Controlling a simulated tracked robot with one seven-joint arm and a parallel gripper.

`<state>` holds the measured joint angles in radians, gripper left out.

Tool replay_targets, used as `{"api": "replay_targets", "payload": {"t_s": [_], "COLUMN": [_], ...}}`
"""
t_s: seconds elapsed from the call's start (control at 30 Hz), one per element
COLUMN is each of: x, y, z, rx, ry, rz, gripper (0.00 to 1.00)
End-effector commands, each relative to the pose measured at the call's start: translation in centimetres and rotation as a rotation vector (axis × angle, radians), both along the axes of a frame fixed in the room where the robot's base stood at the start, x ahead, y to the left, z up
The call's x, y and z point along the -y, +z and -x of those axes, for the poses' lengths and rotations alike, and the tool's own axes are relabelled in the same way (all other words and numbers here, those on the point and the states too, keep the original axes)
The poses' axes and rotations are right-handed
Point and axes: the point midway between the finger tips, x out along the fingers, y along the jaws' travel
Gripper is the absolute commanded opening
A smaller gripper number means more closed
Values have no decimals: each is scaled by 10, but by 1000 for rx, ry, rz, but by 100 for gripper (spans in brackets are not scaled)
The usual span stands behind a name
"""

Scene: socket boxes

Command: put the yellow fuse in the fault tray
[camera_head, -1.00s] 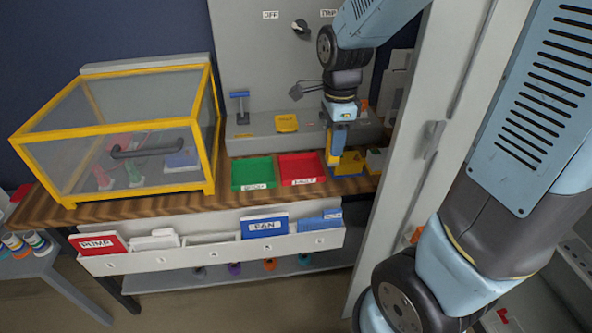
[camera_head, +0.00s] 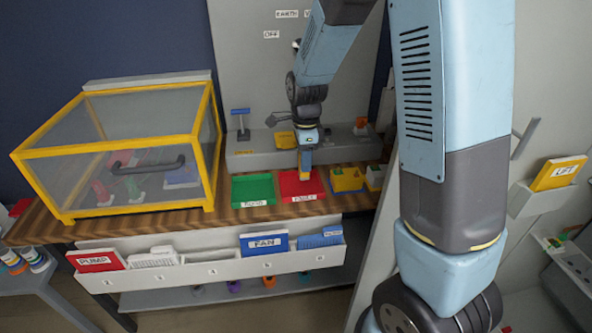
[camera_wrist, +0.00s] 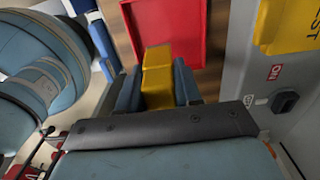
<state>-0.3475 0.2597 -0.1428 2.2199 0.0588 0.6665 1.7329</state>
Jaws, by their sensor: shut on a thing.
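The yellow fuse (camera_wrist: 158,77) is a block held between the blue fingers of my gripper (camera_wrist: 157,88) in the wrist view. In the head view my gripper (camera_head: 305,168) points down over the red fault tray (camera_head: 288,186), which lies on the wooden bench with a white label on its front. The red tray also shows in the wrist view (camera_wrist: 190,20), just beyond the fuse. The tray's visible floor looks empty. I cannot tell how high the fuse is above it.
A green tray (camera_head: 252,189) lies left of the red tray and a yellow bin (camera_head: 346,181) to its right. A yellow-framed clear box (camera_head: 125,150) stands on the bench at left. A grey panel (camera_head: 255,75) rises behind.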

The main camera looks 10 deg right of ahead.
Motion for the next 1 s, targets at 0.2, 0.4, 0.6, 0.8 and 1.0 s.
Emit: {"api": "replay_targets", "payload": {"t_s": [0.2,0.4,0.6,0.8,1.0], "x": [-4,-7,-7,-7,-7], "y": [-12,-24,-48,-49,-51], "z": [-10,-15,-15,-15,-15], "rx": [2,-2,-1,2,1], "ry": [1,1,1,2,2], "rz": [-1,0,0,-1,-1], "gripper": [7,7,7,7,38]}}
